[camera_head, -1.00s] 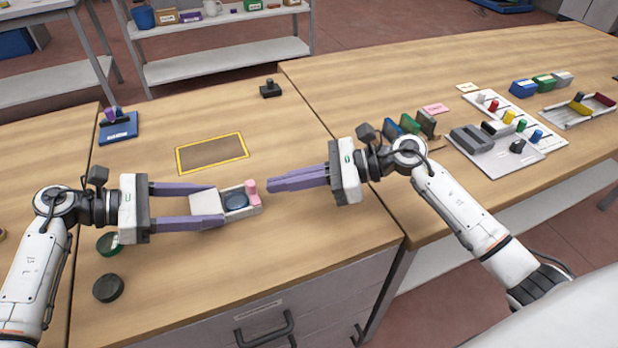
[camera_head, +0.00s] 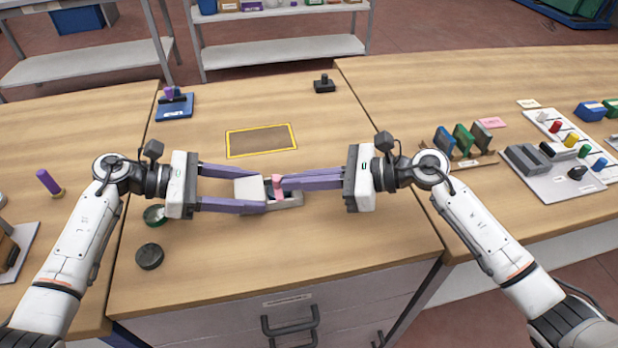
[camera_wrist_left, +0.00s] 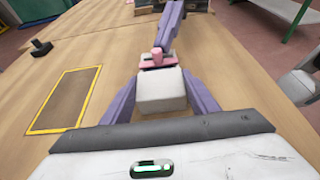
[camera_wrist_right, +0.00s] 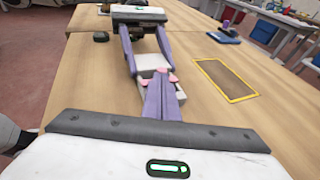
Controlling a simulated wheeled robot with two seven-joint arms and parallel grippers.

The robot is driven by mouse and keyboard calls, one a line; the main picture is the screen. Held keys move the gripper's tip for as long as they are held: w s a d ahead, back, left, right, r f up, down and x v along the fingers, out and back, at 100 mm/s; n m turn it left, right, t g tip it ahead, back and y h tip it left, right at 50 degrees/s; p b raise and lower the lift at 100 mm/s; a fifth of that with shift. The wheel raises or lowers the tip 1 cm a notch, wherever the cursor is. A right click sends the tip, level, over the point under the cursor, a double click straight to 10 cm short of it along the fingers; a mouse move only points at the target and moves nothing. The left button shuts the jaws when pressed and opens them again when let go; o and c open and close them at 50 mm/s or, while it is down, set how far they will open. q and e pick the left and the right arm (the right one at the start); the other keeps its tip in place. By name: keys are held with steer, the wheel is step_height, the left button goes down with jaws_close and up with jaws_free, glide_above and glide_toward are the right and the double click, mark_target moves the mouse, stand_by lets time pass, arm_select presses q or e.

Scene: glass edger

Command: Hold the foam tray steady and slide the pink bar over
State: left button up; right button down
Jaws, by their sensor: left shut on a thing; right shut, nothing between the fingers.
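The pale foam tray (camera_head: 292,202) lies on the near part of the middle table, with a white block-like part (camera_head: 249,189) at its left end. My left gripper (camera_head: 262,189) is shut on the tray, one finger on each side; the left wrist view shows the white part (camera_wrist_left: 160,92) between the fingers. The pink bar (camera_head: 277,188) stands across the tray next to the white part. My right gripper (camera_head: 284,182) is shut and empty, reaching over the tray's right end with its tips at the bar. In the right wrist view its fingers partly hide the pink bar (camera_wrist_right: 172,77).
A yellow-edged brown rectangle (camera_head: 261,140) lies behind the tray. A small black object (camera_head: 324,84) and a blue holder (camera_head: 175,106) stand farther back. Coloured blocks in a rack (camera_head: 463,140) are at right.

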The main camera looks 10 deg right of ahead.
arm_select(q)
steer(key=shift+d, duration=0.1)
arm_select(e)
steer(key=shift+s, duration=0.1)
steer(key=d, duration=0.1)
steer(key=s+d, duration=0.1)
steer(key=d, duration=0.1)
steer(key=s+d, duration=0.1)
steer(key=shift+d, duration=0.4)
steer(key=v, duration=0.8)
steer(key=shift+s+d+r, duration=0.15)
steer(key=shift+d+r, duration=0.1)
steer(key=shift+d, duration=0.05)
arm_select(q)
steer(key=o, duration=1.1)
steer(key=shift+a, duration=0.2)
